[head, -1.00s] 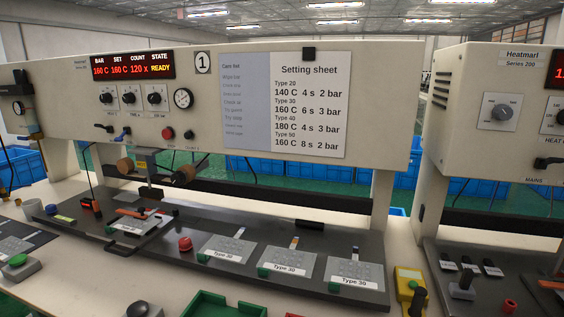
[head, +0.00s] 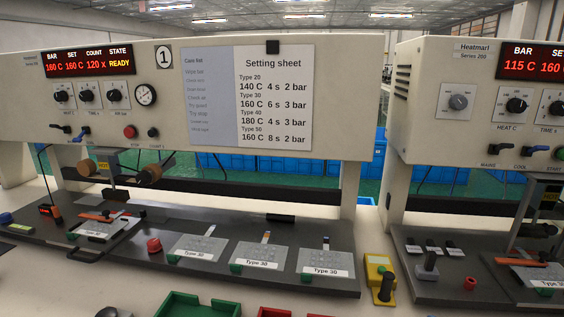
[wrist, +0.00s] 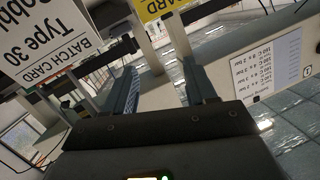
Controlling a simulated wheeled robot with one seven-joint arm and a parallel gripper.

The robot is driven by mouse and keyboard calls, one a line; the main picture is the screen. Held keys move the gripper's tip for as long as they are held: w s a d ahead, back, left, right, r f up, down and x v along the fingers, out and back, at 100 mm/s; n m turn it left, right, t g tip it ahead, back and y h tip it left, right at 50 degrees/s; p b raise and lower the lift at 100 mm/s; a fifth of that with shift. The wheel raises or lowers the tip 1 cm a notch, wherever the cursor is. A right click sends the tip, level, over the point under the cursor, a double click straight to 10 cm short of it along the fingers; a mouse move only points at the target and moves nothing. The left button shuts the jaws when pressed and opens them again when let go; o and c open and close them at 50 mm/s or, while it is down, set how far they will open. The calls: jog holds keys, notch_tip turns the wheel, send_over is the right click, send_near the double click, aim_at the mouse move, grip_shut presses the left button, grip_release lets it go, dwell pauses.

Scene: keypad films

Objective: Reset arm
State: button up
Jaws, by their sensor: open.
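My gripper (wrist: 160,82) shows only in the wrist view. Its two dark fingers stand apart with nothing between them. My arm is not visible in the head view. In the wrist view, a white batch card (wrist: 40,45) reading Type 30 fills the upper left, near the left finger. Part of a yellow card (wrist: 160,8) is at the top edge. The setting sheet (wrist: 268,62) appears tilted at the right; in the head view, the same sheet (head: 290,105) hangs on machine 1 (head: 345,150).
Machine 1's display (head: 90,61) reads 160 C and READY. Several grey Type 30 plates (head: 262,255) lie on its dark base. A yellow box with a black handle (head: 380,272) stands between it and a second machine (head: 420,110).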

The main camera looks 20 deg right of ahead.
jog(key=s+a+n+y, duration=0.2)
jog(key=s+a+n, duration=0.1)
jog(key=s+a, duration=0.5)
jog(key=s+a+n+y, duration=0.3)
jog(key=s+a, duration=0.5)
jog(key=s, duration=0.5)
jog(key=shift+s+f+n, duration=0.15)
jog(key=shift+s+n, duration=0.15)
jog(key=shift+c, duration=0.2)
